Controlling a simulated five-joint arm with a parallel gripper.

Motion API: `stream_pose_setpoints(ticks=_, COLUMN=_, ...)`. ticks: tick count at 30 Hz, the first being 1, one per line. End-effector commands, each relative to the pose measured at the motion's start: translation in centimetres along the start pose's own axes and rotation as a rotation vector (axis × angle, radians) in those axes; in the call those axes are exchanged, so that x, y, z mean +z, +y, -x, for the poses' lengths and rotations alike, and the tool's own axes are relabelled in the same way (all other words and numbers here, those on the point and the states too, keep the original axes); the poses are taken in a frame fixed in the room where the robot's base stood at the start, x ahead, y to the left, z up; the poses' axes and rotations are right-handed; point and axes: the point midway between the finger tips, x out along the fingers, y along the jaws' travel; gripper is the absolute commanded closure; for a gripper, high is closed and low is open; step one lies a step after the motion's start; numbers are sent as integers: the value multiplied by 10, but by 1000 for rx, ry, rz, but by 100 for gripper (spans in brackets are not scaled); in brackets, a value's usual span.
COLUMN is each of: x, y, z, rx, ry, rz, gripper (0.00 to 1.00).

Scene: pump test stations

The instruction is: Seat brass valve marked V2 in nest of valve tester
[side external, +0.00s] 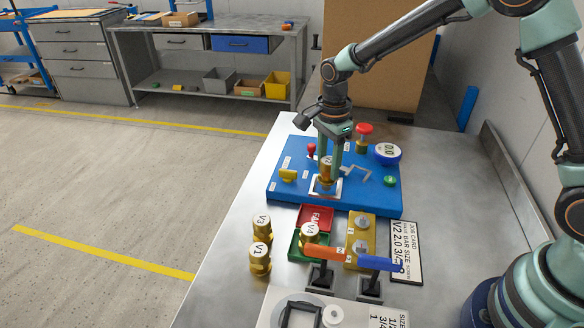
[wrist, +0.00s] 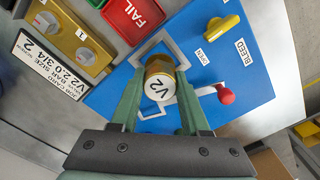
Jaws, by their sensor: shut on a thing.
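The brass valve marked V2 (wrist: 159,84) is between the fingers of my gripper (wrist: 159,98), which is shut on it. In the side view, my gripper (side external: 328,164) points down and holds the valve (side external: 326,174) upright at the pale square nest (side external: 315,192) of the blue valve tester (side external: 290,200). The nest's silver frame (wrist: 182,46) also shows in the wrist view, partly behind the valve. The valve's lower end is over or in the nest; I cannot tell whether it touches the bottom.
Valve V3 (side external: 262,228), another brass valve (side external: 260,258) and a valve in the green tray (side external: 311,233) stand in front. A red FAIL tray (side external: 303,217) adjoins.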

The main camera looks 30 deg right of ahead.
Motion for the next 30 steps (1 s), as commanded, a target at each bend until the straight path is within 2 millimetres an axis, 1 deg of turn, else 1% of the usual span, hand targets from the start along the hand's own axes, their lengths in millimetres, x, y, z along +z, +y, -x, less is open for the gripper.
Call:
stream_pose_setpoints(ticks=18, x=0, y=0, z=-12, rx=0, ry=0, rz=0, gripper=100)
stream_pose_setpoints(ticks=30, x=0, y=0, z=-12, rx=-1, ry=0, rz=0, gripper=100)
